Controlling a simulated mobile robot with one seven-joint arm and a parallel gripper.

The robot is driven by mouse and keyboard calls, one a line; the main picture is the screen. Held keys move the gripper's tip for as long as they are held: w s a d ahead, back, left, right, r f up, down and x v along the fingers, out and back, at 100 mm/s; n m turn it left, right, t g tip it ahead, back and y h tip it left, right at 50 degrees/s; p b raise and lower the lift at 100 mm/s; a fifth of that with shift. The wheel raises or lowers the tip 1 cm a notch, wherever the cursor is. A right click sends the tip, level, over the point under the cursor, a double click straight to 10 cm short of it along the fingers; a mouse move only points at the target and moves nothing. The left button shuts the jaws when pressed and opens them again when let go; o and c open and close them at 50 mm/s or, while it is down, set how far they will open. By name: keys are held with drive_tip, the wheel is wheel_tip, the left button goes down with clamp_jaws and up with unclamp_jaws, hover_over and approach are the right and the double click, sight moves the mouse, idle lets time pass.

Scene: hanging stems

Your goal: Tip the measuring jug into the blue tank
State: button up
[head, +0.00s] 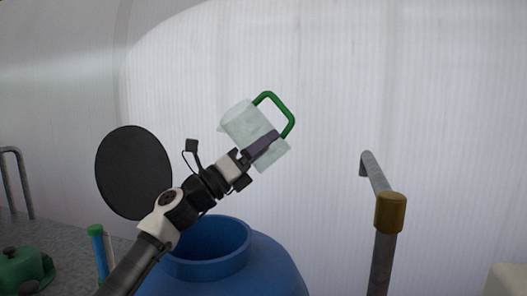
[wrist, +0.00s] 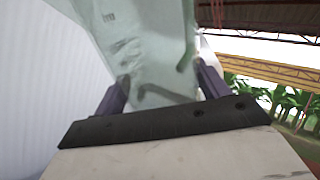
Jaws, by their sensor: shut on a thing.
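The measuring jug (head: 245,124) is a pale, translucent vessel with a green handle (head: 279,107) on its upper right. It is tilted, with its spout end toward the upper left. My gripper (head: 262,146) is shut on the jug's body and holds it in the air. In the wrist view the jug (wrist: 150,45) fills the space between the two purple fingers. The blue tank (head: 265,262) has a round open mouth and stands below the jug in the head view, partly behind my arm. Whether the jug holds any liquid cannot be told.
A grey pipe with a brown cap (head: 390,213) stands to the right of the tank. A black disc (head: 133,172) shows at the left. A green container (head: 22,270) and a green-capped tube (head: 97,245) are at the lower left.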

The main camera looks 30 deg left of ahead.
sight(240, 147)
drive_tip(key=s+m+g, duration=0.1)
drive_tip(key=s+r+m, duration=0.1)
drive_tip(key=s, duration=0.1)
drive_tip(key=s+d+r+m+g, duration=0.1)
drive_tip(key=shift+s+d+g+h, duration=0.1)
drive_tip(key=shift+s+g+h, duration=0.2)
drive_tip(key=shift+s+h, duration=0.1)
drive_tip(key=shift+s+a+f+m+g+y+p, duration=0.1)
drive_tip(key=shift+a+f+m+g+y+p, duration=0.15)
drive_tip(key=shift+a+m+g, duration=0.3)
drive_tip(key=shift+s+a+f+m+g+y+p, duration=0.1)
drive_tip(key=shift+a+m+g+p, duration=0.25)
drive_tip(key=shift+m+g, duration=0.4)
drive_tip(key=shift+s+a+f+m+g+y+p, duration=0.15)
drive_tip(key=shift+a+f+m+g+p, duration=0.1)
drive_tip(key=shift+a+m+g, duration=0.35)
drive_tip(key=shift+a+f+m+y+p, duration=0.25)
drive_tip(key=shift+a+m+y+p, duration=0.1)
drive_tip(key=shift+m, duration=0.15)
